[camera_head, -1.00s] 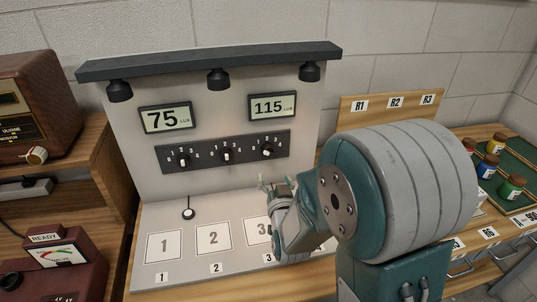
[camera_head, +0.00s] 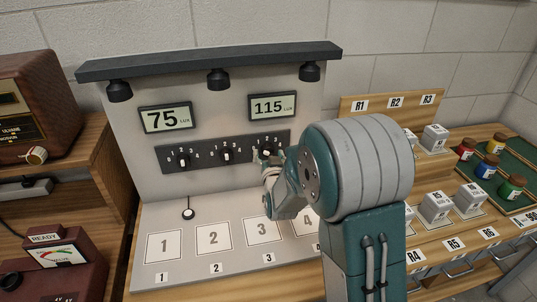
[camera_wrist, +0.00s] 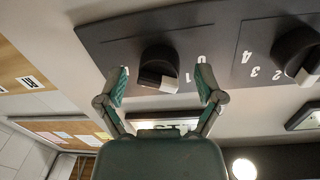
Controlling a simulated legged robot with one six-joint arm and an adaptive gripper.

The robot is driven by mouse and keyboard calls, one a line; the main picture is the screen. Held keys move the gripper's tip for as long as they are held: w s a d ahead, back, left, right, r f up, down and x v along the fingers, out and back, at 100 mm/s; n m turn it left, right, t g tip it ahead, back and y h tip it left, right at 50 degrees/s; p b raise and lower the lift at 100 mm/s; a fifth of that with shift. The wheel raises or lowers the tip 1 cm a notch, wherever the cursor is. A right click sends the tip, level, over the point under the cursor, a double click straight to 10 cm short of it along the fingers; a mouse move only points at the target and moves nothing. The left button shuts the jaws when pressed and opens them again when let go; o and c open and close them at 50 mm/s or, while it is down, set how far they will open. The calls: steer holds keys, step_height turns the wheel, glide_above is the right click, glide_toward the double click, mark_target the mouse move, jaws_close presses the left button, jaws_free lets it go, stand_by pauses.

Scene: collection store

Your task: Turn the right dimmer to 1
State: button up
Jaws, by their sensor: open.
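The dark dimmer strip (camera_head: 193,154) on the upright grey panel carries three black knobs with white marks. The right dimmer is mostly hidden behind my gripper (camera_head: 267,155) in the head view. In the wrist view, which looks upside down, the right dimmer knob (camera_wrist: 155,62) sits between the fingers of my gripper (camera_wrist: 162,84), with a gap on both sides. My gripper is open and holds nothing. The knob's white mark faces the picture's bottom; the printed 0 and 1 show to its right. I cannot tell its exact setting.
The middle dimmer (camera_head: 226,155) is close by; the left dimmer (camera_head: 183,161) is farther left. The left display (camera_head: 166,119) reads 75 LUX, the right display (camera_head: 272,105) 115 LUX. Lamps (camera_head: 218,79) overhang above.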

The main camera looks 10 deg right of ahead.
steer(key=c, duration=1.1)
steer(key=shift+r+m, duration=0.1)
steer(key=shift+m, duration=1.8)
steer(key=shift+c, duration=0.2)
steer(key=o, duration=1.1)
steer(key=shift+o, duration=0.2)
steer(key=shift+s, duration=0.1)
steer(key=s, duration=1.1)
steer(key=shift+s+a, duration=0.35)
steer(key=shift+a, duration=0.1)
